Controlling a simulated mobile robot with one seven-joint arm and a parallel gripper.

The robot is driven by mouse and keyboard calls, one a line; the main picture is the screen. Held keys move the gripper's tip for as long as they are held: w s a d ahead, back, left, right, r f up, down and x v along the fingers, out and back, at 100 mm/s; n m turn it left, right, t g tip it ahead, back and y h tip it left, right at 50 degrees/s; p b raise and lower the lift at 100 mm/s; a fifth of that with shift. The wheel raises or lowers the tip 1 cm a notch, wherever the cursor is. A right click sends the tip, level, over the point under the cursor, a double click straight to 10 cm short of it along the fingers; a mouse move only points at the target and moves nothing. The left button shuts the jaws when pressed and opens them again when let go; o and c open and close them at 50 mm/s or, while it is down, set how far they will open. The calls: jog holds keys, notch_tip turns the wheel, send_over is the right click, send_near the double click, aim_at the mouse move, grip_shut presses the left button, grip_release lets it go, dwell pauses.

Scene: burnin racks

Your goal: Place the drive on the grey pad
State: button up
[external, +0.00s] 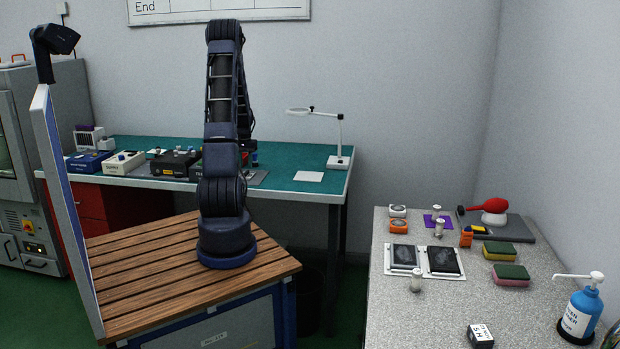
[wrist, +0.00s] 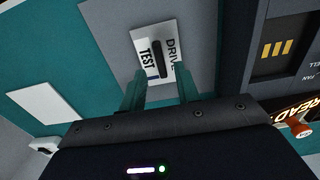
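The drive (wrist: 143,42) is a small white block marked TEST DRIVE with a raised black bar on top. In the wrist view it appears to lie on the grey pad (wrist: 199,42), at a slight tilt. My gripper (wrist: 160,72) is open over the near end of the drive. Its two teal fingers stand apart, with the black bar between them and gaps on both sides. In the external view my gripper and the drive are hidden behind my arm, and only part of the grey pad (external: 259,177) shows.
A dark unit with gold contacts (wrist: 277,48) and a READ label lies right of the pad. A white card (wrist: 44,108) lies left on the green bench (external: 285,150). A magnifier lamp (external: 339,161) stands at the bench's right. A speckled side table (external: 400,300) holds several small items.

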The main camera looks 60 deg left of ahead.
aim_at(247, 172)
notch_tip(247, 172, up, 8)
jog(key=shift+r, duration=0.25)
jog(key=w+d+r+m+t, duration=0.1)
jog(key=w+d+r, duration=0.1)
jog(key=d+r, duration=0.5)
jog(key=w+d+r+m+y, duration=0.15)
jog(key=d+r, duration=0.25)
jog(key=d, duration=0.8)
jog(key=w+d+r+m+t, duration=0.1)
jog(key=w+d+r+m, duration=0.1)
jog(key=d+r, duration=0.5)
jog(key=s+d+m+t, duration=0.1)
jog(key=s+d, duration=0.3)
jog(key=d, duration=0.4)
jog(key=s+d+r+m+h, duration=0.1)
jog(key=s+d+m, duration=0.1)
jog(key=s+d, duration=0.3)
jog(key=s+d+m+t, duration=0.1)
jog(key=s+d, duration=0.4)
jog(key=d, duration=0.7)
jog(key=shift+s+d+r+t, duration=0.15)
jog(key=shift+d+r+t, duration=0.15)
jog(key=shift+d+r, duration=0.1)
